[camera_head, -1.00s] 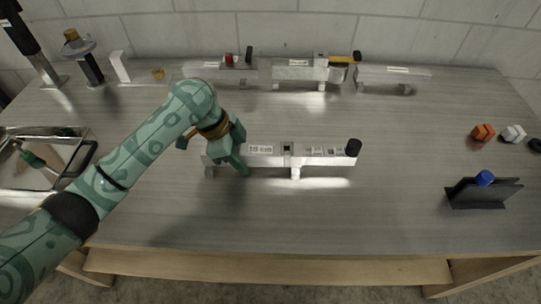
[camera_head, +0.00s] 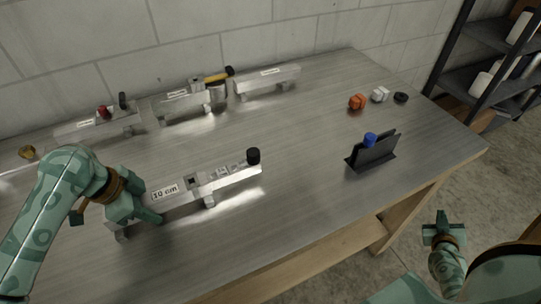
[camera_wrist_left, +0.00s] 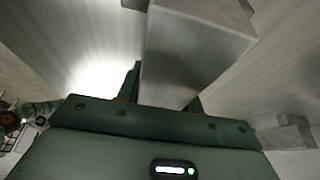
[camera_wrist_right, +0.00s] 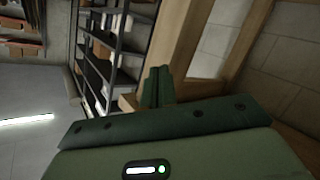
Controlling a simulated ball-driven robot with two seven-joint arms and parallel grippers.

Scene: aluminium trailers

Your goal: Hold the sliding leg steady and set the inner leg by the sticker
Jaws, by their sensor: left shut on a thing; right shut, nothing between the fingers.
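The aluminium sliding leg (camera_head: 178,198) lies on supports at the front of the table, with a label that seems to read "10 mm". The narrower inner leg (camera_head: 240,177) extends from its right end, with small stickers and a black knob (camera_head: 253,156) at the tip. My left gripper (camera_head: 138,212) is shut on the sliding leg near its left end. In the left wrist view the bar (camera_wrist_left: 190,60) runs between the fingers. My right gripper (camera_head: 443,225) is shut and empty, off the table's front right edge; its fingers (camera_wrist_right: 158,86) touch in the right wrist view.
Several similar legs stand along the back, one with a yellow-and-black tool (camera_head: 216,77). A black stand (camera_head: 373,152) with a blue knob (camera_head: 370,139), an orange piece (camera_head: 357,102), a white piece (camera_head: 380,94) and a black ring (camera_head: 401,97) are at right. The table between is clear.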

